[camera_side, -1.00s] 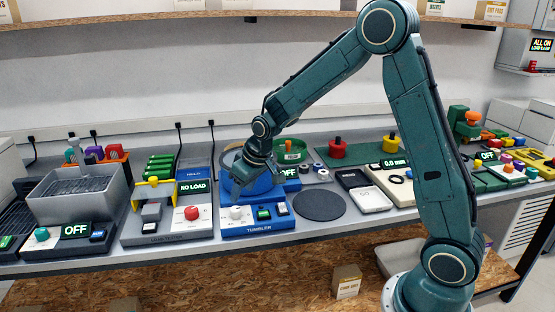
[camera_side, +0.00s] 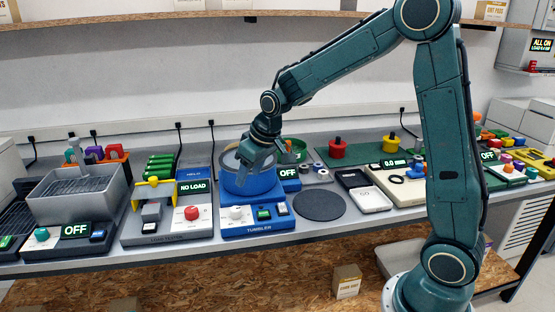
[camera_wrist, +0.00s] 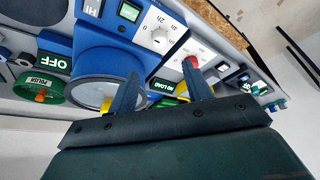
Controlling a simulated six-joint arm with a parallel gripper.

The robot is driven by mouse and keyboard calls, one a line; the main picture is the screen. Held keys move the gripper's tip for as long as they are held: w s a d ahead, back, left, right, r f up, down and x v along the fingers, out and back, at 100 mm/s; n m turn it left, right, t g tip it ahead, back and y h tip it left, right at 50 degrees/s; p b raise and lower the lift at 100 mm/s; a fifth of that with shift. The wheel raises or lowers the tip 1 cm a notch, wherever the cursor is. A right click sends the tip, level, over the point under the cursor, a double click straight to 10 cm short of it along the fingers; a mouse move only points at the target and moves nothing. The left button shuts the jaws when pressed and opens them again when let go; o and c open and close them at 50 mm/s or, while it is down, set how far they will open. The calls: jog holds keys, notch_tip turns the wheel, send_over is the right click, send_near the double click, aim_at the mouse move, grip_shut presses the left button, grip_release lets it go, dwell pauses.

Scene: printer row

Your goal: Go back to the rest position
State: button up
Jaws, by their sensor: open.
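My gripper (camera_side: 260,152) is open and points down over the blue tumbler (camera_side: 250,182) in the side view. Its fingertips overlap the tumbler's drum in that picture, and I cannot tell the exact gap. In the wrist view the two fingers of my gripper (camera_wrist: 160,82) stand apart with nothing between them. The tumbler's blue drum (camera_wrist: 88,92) lies to the left of the fingers there, with its dial and OFF display beside it.
A grey tray machine (camera_side: 80,195) and a NO LOAD station (camera_side: 165,225) stand left of the tumbler. A dark round pad (camera_side: 320,205) lies to its right. A green POLISH container (camera_wrist: 40,88) is close by. A shelf (camera_side: 180,15) runs above the bench.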

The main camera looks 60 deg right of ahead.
jog(key=s+a+r, duration=0.3)
jog(key=s+r, duration=0.6)
jog(key=s, duration=0.4)
jog(key=s+a+t, duration=0.1)
jog(key=s+a, duration=0.1)
jog(key=s, duration=1.2)
jog(key=shift+s+r, duration=0.3)
